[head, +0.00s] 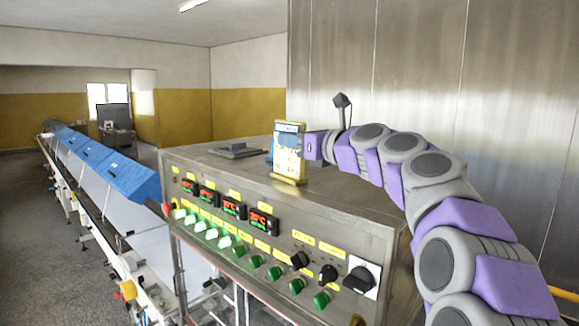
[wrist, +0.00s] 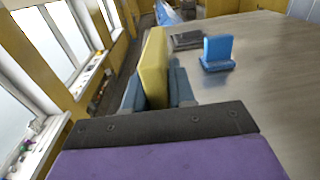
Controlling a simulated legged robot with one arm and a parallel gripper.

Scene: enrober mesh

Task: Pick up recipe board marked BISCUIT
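A yellow-edged board (head: 289,168) with a white face and a blue header stands upright on the cabinet top. Its lettering is too small to read, and a finger covers part of its face. In the wrist view the yellow board (wrist: 154,62) is edge-on between my fingers. My gripper (head: 293,143) reaches in from the right. Its blue-grey fingers (wrist: 156,90) lie against both sides of the board, with no gap visible. A second board, blue (wrist: 218,50), stands on the surface to the right in the wrist view; its marking is not readable.
The steel cabinet (head: 245,168) has switches, knobs and red displays on its sloping front. A flat dark object (head: 233,150) lies on its top, behind the boards. A tall steel wall (head: 420,75) stands behind the arm. A conveyor with blue covers (head: 120,175) runs along the left.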

